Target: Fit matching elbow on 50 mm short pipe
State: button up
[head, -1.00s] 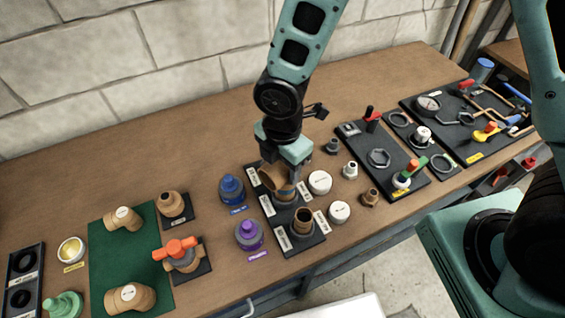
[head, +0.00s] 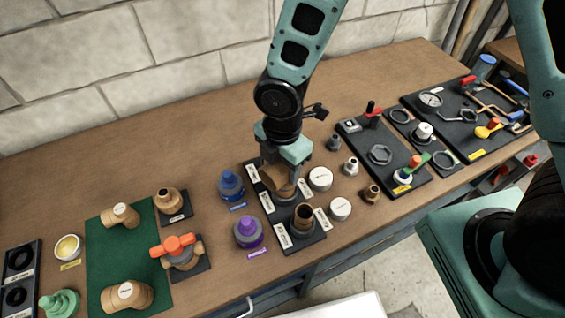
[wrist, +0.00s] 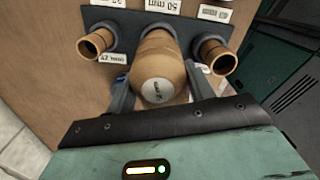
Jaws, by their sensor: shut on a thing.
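My gripper (head: 282,165) is shut on a tan elbow (head: 279,183) over the black pipe stand (head: 300,243). In the wrist view the elbow (wrist: 160,62) sits between the fingers, a round white label on its near end. It is in line with the 50 mm label (wrist: 163,5). The elbow and gripper hide the short pipe there, so I cannot tell how deeply the elbow is seated. Two open pipe ends flank it in the wrist view, a left pipe (wrist: 95,42) and a right pipe (wrist: 217,55). One open pipe (head: 304,217) shows in the head view.
Two other tan elbows, the upper (head: 120,215) and lower (head: 127,293), lie on a green mat (head: 110,255). A blue bottle (head: 231,186) and a purple bottle (head: 247,231) stand left of the stand. White lids (head: 320,178) and small fittings stand close on its right.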

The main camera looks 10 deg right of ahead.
jog(key=shift+f+b, duration=0.35)
jog(key=shift+f, duration=0.25)
jog(key=o, duration=1.5)
jog(key=shift+o, duration=0.2)
jog(key=shift+r, duration=0.1)
jog(key=shift+r+p, duration=3.6)
jog(key=shift+r, duration=0.4)
